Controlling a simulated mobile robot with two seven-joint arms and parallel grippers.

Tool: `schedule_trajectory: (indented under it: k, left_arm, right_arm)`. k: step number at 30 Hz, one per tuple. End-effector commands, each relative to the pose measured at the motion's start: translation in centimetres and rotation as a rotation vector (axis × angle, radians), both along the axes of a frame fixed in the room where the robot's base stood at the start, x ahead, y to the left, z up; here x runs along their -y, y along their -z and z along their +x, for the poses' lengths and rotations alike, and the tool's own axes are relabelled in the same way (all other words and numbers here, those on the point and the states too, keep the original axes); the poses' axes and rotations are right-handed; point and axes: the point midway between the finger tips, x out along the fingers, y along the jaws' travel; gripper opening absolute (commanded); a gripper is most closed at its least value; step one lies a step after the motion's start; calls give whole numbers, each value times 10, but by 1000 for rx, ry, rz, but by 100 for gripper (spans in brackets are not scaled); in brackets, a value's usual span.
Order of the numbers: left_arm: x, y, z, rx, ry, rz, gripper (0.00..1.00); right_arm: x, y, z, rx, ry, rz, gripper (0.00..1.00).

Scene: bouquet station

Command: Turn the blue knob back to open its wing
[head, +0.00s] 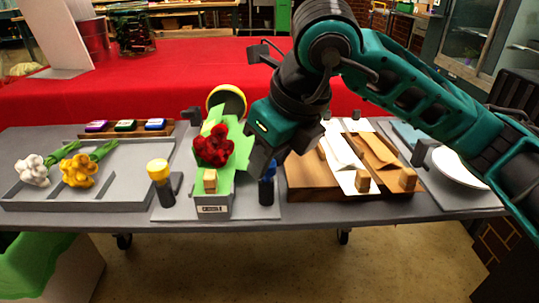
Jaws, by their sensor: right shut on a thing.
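The blue knob (268,170) stands on a dark post at the right of the wrapping station (213,207). My right gripper (262,168) comes down from above and is shut on the blue knob, partly hiding it. A red flower bunch (214,146) lies on green wrap (243,150) in the station's middle. Green wrap shows on the right beside the flowers, partly behind my gripper. I cannot tell how far the blue knob's wing is open. A yellow knob (159,170) stands on a dark post at the left of the station. My left gripper is not in view.
A grey tray (118,190) at left holds white (33,170) and yellow (79,170) flowers. Coloured pads (125,126) sit behind it. A wooden board (310,178) with paper sheets is at right, near a white plate (460,168). A yellow ring (227,94) stands behind the station.

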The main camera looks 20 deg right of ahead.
Motion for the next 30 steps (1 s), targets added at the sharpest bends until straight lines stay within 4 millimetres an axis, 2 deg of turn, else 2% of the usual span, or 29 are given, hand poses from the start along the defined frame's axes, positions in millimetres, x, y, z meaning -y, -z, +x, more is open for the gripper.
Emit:
schedule_trajectory:
  k: [5, 6, 13, 23, 26, 30]
  left_arm:
    - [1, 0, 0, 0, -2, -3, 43]
    - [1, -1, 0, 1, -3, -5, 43]
    - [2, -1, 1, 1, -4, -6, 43]
    - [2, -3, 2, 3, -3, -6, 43]
    - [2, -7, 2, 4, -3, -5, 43]
    - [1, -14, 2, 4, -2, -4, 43]
  right_arm:
    - [0, 0, 0, 1, 2, 1, 3]
    - [0, 0, 0, 1, 2, 1, 36]
    - [0, 0, 0, 0, 1, 0, 58]
    - [1, -5, -1, 1, 0, 0, 58]
    - [3, -18, -5, 4, 0, 2, 58]
    - [9, -47, -15, 7, 0, 2, 58]
